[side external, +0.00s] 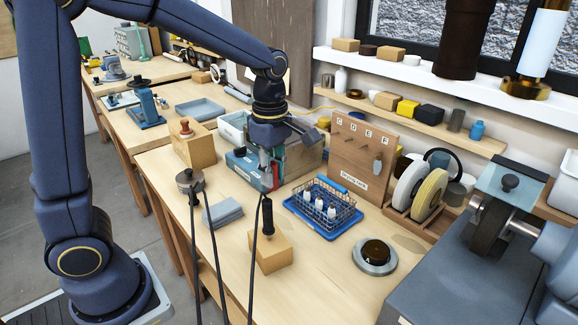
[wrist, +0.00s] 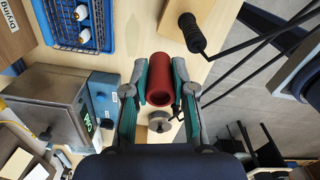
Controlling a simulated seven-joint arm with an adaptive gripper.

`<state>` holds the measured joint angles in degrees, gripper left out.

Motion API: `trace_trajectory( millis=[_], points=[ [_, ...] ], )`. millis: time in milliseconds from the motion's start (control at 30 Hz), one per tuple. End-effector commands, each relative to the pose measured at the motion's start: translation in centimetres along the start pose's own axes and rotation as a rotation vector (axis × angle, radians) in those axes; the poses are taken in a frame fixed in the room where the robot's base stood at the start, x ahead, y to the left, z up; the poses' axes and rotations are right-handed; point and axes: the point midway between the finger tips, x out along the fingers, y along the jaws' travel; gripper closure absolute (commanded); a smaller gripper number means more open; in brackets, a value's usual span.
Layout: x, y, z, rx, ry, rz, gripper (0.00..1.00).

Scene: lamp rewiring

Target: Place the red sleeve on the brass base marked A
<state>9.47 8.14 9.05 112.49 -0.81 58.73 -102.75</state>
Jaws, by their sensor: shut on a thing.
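The red sleeve (wrist: 160,80) is a short cylinder between the teal fingers of my gripper (wrist: 160,92) in the wrist view. My gripper is shut on it from both sides. In the side external view my gripper (side external: 269,180) is low over the bench beside a blue-grey box, and only a small red part of the sleeve (side external: 275,177) shows. The brass base marked A (side external: 376,250) is a dark brass disc on a round grey plate, toward the front right of the bench, apart from my gripper. It is not visible in the wrist view.
A blue wire basket (side external: 323,229) with white bottles stands between my gripper and the base. A wooden block with a black handle (side external: 274,253) stands in front. The wooden peg board (side external: 364,155) stands behind. Grinding wheels (side external: 428,195) are at right. Bench around the base is mostly clear.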

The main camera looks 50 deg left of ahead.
Motion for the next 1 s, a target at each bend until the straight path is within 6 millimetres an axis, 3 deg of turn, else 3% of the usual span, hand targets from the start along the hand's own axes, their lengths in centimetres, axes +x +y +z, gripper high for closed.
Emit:
trace_trajectory(
  millis=[33,100,200,300,433,533,833,1000],
  points=[
    [-0.2,0.3,2.7,0.105,-0.002,0.001,0.99],
    [-0.4,0.3,6.2,0.235,-0.005,0.001,0.99],
    [-0.4,-0.2,10.2,0.361,-0.011,0.001,0.99],
    [-0.2,-1.0,13.0,0.432,-0.014,-0.002,0.99],
    [0.4,-1.8,14.7,0.478,-0.011,-0.013,0.99],
    [1.1,-0.9,15.6,0.486,-0.010,-0.015,0.99],
    [4.8,5.8,19.6,0.483,-0.011,-0.015,0.99],
    [8.2,8.0,20.9,0.483,-0.010,-0.016,0.99]
  ],
)
